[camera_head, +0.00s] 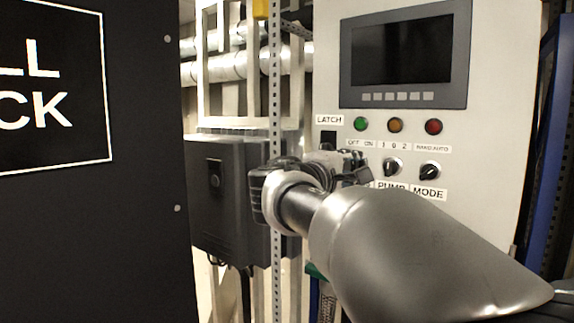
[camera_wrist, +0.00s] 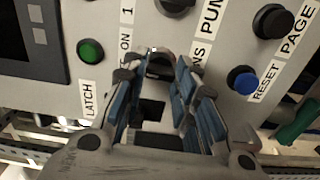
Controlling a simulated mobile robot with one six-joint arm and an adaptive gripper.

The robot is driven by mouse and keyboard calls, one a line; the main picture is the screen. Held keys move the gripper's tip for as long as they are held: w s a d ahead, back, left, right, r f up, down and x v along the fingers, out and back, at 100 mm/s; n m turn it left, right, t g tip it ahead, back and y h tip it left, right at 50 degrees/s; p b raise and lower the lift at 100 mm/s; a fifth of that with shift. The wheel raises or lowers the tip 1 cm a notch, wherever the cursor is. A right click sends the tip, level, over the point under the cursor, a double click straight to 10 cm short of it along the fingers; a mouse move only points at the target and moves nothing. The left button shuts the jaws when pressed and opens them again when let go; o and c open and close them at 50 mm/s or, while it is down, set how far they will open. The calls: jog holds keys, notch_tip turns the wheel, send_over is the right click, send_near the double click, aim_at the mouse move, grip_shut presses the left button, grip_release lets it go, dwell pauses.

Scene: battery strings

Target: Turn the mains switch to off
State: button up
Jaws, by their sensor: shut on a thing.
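The mains switch (camera_wrist: 158,68) is a dark rotary knob on the grey panel. In the wrist view it sits between my fingertips, partly covered by them. The label beside it reads "ON" (camera_wrist: 125,42), with the rest hidden, and the letters "NS" show on its other side. My gripper (camera_wrist: 158,80) is shut on the knob, with its blue-padded fingers on either side. In the head view my gripper (camera_head: 345,166) is at the panel, below the "OFF ON" label, and hides the switch. Which way the knob points is not clear.
The control panel (camera_head: 487,90) carries a dark screen (camera_head: 405,52), green, orange and red lamps, and the PUMP (camera_head: 392,167) and MODE (camera_head: 430,171) knobs close by. A blue RESET button (camera_wrist: 241,79) is near my fingers. A dark cabinet (camera_head: 140,220) stands at left.

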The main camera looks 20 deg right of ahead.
jog(key=n+p, duration=0.1)
jog(key=n, duration=0.3)
jog(key=shift+r+n+p, duration=0.1)
jog(key=shift+n+p, duration=0.2)
jog(key=shift+n, duration=0.1)
jog(key=n+p, duration=0.2)
jog(key=n, duration=0.2)
jog(key=shift+n, duration=0.3)
jog(key=o, duration=1)
jog(key=shift+o, duration=0.2)
jog(key=v, duration=1.2)
